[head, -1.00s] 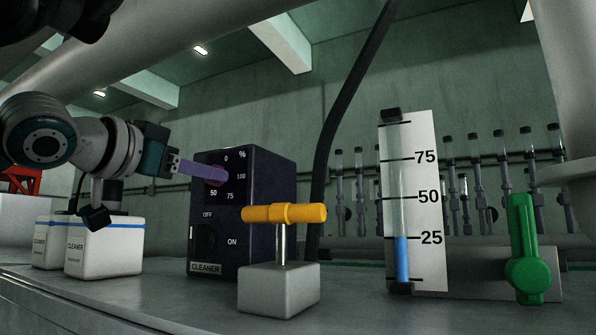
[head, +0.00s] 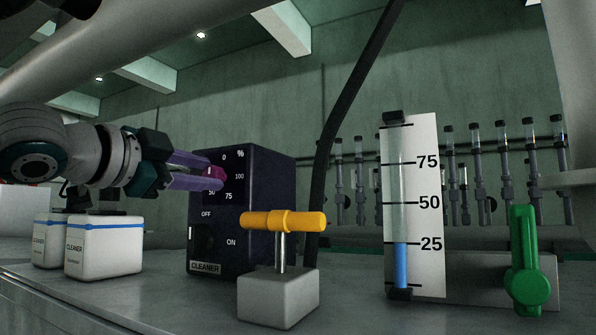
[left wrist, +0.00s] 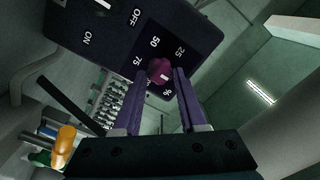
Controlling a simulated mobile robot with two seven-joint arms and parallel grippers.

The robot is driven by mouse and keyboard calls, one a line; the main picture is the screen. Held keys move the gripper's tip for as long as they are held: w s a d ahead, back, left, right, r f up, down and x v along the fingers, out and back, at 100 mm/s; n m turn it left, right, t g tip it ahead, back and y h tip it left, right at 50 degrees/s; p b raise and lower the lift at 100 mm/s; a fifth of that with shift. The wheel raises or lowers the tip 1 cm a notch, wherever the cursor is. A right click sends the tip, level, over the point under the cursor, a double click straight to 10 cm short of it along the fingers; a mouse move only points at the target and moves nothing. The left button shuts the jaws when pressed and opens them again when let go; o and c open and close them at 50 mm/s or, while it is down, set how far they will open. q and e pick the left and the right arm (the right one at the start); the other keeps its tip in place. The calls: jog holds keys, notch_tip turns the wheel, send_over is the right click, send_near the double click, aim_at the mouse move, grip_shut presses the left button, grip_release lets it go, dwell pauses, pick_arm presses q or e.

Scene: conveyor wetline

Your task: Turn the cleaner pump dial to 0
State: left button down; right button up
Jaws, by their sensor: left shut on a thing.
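The cleaner pump box (head: 265,195) is dark, with a percent scale, an OFF/ON part below and a CLEANER label. Its round magenta dial (head: 216,171) sits inside the scale and also shows in the left wrist view (left wrist: 159,70). My left gripper (head: 212,177) reaches it from the left with purple fingers. In the left wrist view the fingertips (left wrist: 161,73) lie on either side of the dial, shut on it. A pale mark shows on the dial; which number it points to is unclear. My right gripper is not in view.
A yellow-handled valve (head: 283,221) on a grey block stands close in front of the box. White cleaner containers (head: 103,250) stand below my left arm. A gauge (head: 425,210) and a green lever (head: 526,265) are at the right.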

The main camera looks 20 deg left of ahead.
pick_arm(q)
jog(key=shift+f, duration=0.1)
dwell(0.3)
jog(key=shift+c, duration=2.2)
grip_release()
